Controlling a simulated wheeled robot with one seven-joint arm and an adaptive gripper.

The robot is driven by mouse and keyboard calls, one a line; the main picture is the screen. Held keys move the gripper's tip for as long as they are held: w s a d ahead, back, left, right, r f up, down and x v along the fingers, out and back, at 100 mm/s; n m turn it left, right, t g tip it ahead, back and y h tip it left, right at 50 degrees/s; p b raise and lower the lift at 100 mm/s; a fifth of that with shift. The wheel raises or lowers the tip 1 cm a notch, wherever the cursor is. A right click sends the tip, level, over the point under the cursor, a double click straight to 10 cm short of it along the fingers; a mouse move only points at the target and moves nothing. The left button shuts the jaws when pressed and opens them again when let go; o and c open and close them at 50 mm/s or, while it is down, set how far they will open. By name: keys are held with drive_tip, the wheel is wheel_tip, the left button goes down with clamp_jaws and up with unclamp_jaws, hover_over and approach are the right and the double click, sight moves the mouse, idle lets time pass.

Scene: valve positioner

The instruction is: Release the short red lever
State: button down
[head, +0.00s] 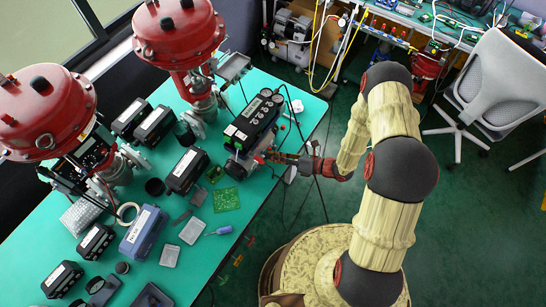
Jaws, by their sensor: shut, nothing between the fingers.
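My gripper (273,157) reaches in from the right, at the near right side of a black and grey valve positioner (252,120) on the edge of the green bench. Its fingers are shut with nothing held. They are close to the lower front of the positioner; I cannot tell whether they touch it. Small reddish parts (258,160) show by the fingertips, but they are too small to tell whether one is the short red lever or how it is set.
Two large red valve actuators (178,35) (45,110) stand on the left of the green bench (185,280). Several black boxes, a green circuit board (226,199) and a screwdriver (218,231) lie about. A grey chair (500,80) stands at the right. Dark cables hang near the gripper.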

drive_tip(key=shift+w+d+r+n+t+h, duration=0.15)
drive_tip(key=shift+n+h, duration=0.1)
drive_tip(key=shift+n, duration=0.3)
drive_tip(key=shift+s+a+r+n+t+h, duration=0.15)
drive_tip(key=shift+n+h, duration=0.1)
drive_tip(key=shift+n, duration=0.3)
drive_tip(key=shift+w+d, duration=0.1)
drive_tip(key=shift+d, duration=0.1)
